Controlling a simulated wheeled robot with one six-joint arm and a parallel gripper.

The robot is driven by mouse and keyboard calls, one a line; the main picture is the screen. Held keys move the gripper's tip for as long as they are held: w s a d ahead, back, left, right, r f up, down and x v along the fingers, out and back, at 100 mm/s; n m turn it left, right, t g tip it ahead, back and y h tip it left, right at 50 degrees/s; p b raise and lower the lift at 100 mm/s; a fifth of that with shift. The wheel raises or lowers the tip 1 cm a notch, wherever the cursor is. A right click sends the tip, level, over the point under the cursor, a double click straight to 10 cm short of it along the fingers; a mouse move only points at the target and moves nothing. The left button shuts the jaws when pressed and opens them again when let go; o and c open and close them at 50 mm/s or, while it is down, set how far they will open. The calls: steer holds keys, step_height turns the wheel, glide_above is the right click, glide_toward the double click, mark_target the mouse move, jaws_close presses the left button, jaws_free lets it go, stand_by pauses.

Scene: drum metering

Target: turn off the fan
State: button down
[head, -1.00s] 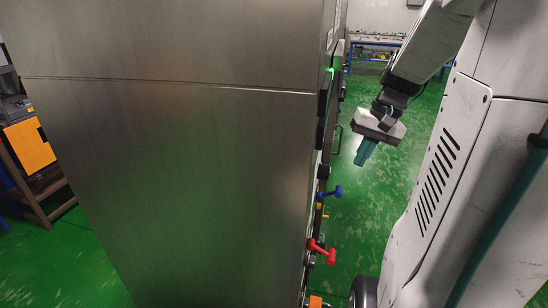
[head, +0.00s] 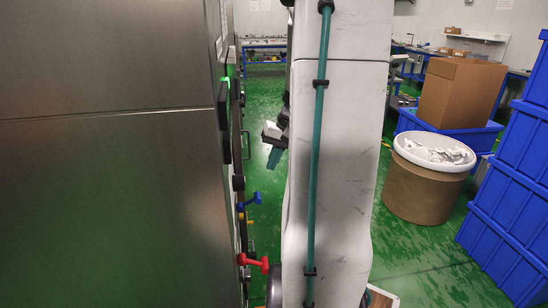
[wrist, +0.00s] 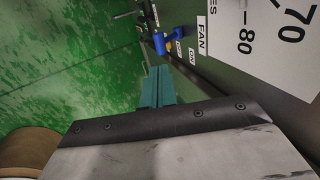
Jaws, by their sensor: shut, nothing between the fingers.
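A blue handle (wrist: 160,42) shows in the wrist view on the panel, beside the FAN label (wrist: 202,36) and two small tags that seem to read OFF and ON. The head view also shows a blue handle (head: 250,201) sticking out from the cabinet's side. My gripper's teal fingers (wrist: 157,86) are shut and empty; in the picture their tips lie just below the blue handle, and contact cannot be told. In the head view my gripper (head: 274,159) is above and right of the handle, apart from it, with my arm partly hidden behind my column.
The big metal cabinet (head: 110,190) fills the left. A red handle (head: 254,262) juts out lower on its side. A drum with white contents (head: 424,190), a cardboard box (head: 458,92) and blue crates (head: 515,200) stand at right. Green floor shows between cabinet and column.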

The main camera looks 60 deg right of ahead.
mark_target(259, 195)
steer(key=x, duration=0.9)
steer(key=shift+a+f, duration=0.15)
steer(key=shift+f, duration=0.2)
